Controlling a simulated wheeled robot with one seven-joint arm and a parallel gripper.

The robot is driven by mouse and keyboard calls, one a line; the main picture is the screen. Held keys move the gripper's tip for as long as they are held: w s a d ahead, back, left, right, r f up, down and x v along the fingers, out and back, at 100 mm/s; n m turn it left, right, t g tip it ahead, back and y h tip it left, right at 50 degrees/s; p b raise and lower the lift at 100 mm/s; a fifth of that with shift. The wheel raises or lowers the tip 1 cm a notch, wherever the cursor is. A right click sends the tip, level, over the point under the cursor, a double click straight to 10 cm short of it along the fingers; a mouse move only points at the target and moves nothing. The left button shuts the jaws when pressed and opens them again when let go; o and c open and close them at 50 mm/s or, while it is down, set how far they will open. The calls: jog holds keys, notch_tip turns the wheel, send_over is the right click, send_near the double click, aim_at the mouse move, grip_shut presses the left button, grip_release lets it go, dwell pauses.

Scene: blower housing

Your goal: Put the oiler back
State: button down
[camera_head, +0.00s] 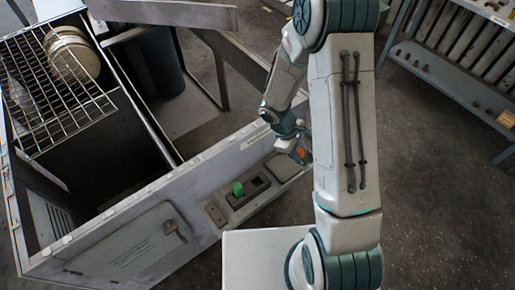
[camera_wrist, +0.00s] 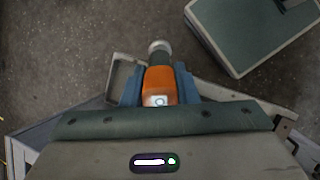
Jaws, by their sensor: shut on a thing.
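My gripper (camera_head: 300,154) is beside the right end of the housing's front panel, and its fingers show in the wrist view (camera_wrist: 158,88). It is shut on an orange thing, which I take to be the oiler (camera_wrist: 158,84). The oiler has a pale label on its near face, and a dark neck with a round grey cap beyond. Only a small orange patch of it shows in the head view (camera_head: 299,153). A shallow light tray (camera_wrist: 116,88) lies just left of the fingers in the wrist view. I cannot tell whether the oiler touches it.
The grey blower housing (camera_head: 140,222) fills the left, open on top, with a wire rack (camera_head: 55,90). A green thing (camera_head: 238,188) stands in a dark recess on its front. A teal workbench (camera_head: 440,82) stands at the upper right. The floor between is clear.

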jog(key=a+r+m+t+y+p, duration=0.2)
jog(key=a+m+y+p, duration=0.25)
jog(key=a+m, duration=0.65)
notch_tip(320, 180, down, 8)
jog(key=a+n+b, duration=0.2)
jog(key=b, duration=0.6)
jog(key=shift+s+a+f, duration=0.2)
jog(key=shift+s+f, duration=0.05)
jog(key=shift+f+y+b, duration=0.1)
jog(key=shift+y+b, duration=0.15)
jog(key=shift+b, duration=0.15)
jog(key=shift+f+b, duration=1)
jog(key=shift+f, duration=0.1)
jog(key=shift+f+b, duration=0.95)
jog(key=shift+b, duration=0.15)
jog(key=shift+f, duration=0.15)
